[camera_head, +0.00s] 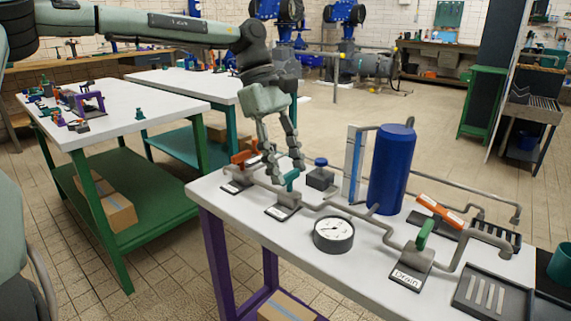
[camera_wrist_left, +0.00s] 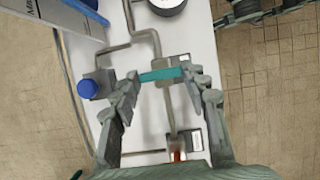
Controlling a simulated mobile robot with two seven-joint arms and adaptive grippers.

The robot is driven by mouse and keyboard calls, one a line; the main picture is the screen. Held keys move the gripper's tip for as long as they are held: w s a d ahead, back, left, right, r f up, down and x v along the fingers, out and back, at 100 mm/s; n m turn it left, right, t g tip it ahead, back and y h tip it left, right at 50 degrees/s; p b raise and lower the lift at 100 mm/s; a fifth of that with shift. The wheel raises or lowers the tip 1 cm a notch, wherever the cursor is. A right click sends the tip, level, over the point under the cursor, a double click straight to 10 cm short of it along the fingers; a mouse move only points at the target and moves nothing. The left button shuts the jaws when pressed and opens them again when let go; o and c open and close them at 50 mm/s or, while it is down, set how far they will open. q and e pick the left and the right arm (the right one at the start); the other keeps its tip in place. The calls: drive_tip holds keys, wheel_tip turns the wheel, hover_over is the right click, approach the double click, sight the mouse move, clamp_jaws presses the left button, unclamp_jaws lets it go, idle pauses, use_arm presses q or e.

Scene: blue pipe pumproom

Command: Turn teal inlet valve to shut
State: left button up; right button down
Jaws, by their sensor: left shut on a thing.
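The teal inlet valve handle (camera_head: 292,180) sits on a small labelled plate near the left part of the white table. My left gripper (camera_head: 284,172) reaches down over it and is shut on the handle. In the left wrist view, the teal handle (camera_wrist_left: 160,74) spans crosswise between the two fingers, with a fingertip at each end. The pipe runs below it. Grey-green jointed parts, apparently of my right gripper (camera_wrist_left: 262,12), show at the top right of the wrist view, cut by the frame; their opening is unclear.
An orange-handled valve (camera_head: 245,157) stands left of the teal one. A blue-capped block (camera_head: 320,177), a gauge (camera_head: 333,234), a blue tank (camera_head: 391,170) and a green-handled drain valve (camera_head: 424,236) stand to the right. Pipes link several of them.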

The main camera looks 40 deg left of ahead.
use_arm(q)
drive_tip(key=shift+m, duration=0.3)
drive_tip(key=o, duration=1.2)
drive_tip(key=shift+c, duration=0.2)
drive_tip(key=v, duration=1.2)
drive_tip(key=shift+w, duration=0.1)
